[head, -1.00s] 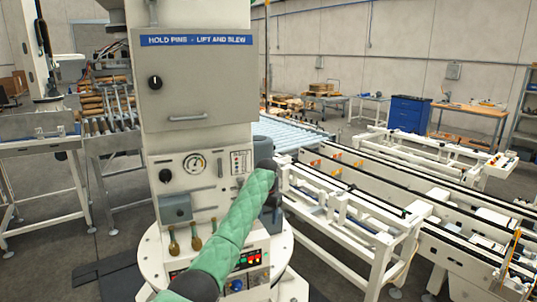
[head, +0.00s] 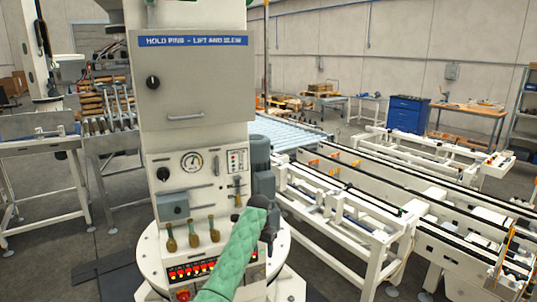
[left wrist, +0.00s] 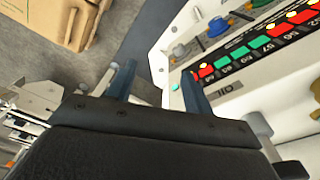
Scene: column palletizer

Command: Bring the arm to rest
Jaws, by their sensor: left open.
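My left arm, in a green quilted sleeve (head: 232,256), comes up from the bottom of the head view in front of the column machine (head: 195,75). Its dark left gripper (head: 268,232) is at the lower right of the machine's control panel; its fingers are hard to make out there. In the left wrist view the left gripper (left wrist: 158,74) shows two blue-grey fingers spread apart with nothing between them. Beyond them are floor and the edge of a panel with red and green lit tiles (left wrist: 250,50). My right gripper is not in view.
Brown-handled levers (head: 193,234) and a row of red lamps (head: 192,270) lie left of the arm. A grey motor (head: 262,160) stands behind the gripper. White conveyor frames (head: 345,200) fill the right. Cardboard boxes (left wrist: 58,20) show in the left wrist view.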

